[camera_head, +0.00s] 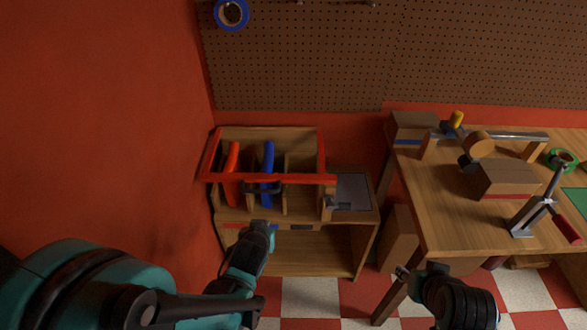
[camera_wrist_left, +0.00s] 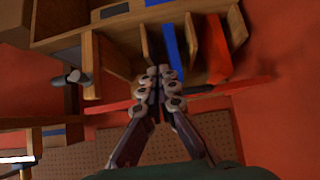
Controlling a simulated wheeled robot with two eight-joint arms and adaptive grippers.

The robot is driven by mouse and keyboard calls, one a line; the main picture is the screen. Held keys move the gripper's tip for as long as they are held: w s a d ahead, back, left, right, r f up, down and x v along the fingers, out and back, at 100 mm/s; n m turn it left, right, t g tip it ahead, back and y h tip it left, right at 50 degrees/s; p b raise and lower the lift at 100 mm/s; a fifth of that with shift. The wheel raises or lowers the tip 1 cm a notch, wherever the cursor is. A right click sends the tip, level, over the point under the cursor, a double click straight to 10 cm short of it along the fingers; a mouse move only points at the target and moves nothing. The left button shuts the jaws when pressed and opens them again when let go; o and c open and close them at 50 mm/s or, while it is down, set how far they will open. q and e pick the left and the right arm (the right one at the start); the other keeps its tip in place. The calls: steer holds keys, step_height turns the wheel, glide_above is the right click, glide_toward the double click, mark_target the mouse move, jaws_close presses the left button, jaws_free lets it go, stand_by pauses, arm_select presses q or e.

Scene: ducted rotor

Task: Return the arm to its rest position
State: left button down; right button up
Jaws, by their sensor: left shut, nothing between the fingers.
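My left arm (camera_head: 245,265) reaches in from the lower left, stretched toward a wooden rack. In the left wrist view my left gripper (camera_wrist_left: 160,75) is shut, with its fingers together and nothing between them. It is in front of the rack's slots, near a blue panel (camera_wrist_left: 174,48) and a red panel (camera_wrist_left: 216,50). Whether it touches the rack is not clear. In the head view the rack (camera_head: 294,150) holds the blue panel (camera_head: 267,160) and the red panel (camera_head: 233,157) upright. My right gripper (camera_head: 403,272) is at the front left of the workbench; its finger state is unclear.
A red bar (camera_head: 305,178) crosses the rack's front. A red wall (camera_head: 110,110) stands close on the left. The workbench (camera_head: 435,210) at right carries a wooden block (camera_head: 505,178), a clamp (camera_head: 535,212) and green tape (camera_head: 562,160). A pegboard (camera_head: 310,60) is behind.

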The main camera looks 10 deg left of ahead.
arm_select(q)
steer(key=shift+w, duration=0.1)
steer(key=s+d+r+m+g+h, duration=0.2)
steer(key=s+d+r, duration=0.1)
steer(key=s+r, duration=0.6)
steer(key=shift+s+r+m+g, duration=0.2)
steer(key=shift+s+m+g, duration=0.1)
steer(key=shift+s, duration=0.2)
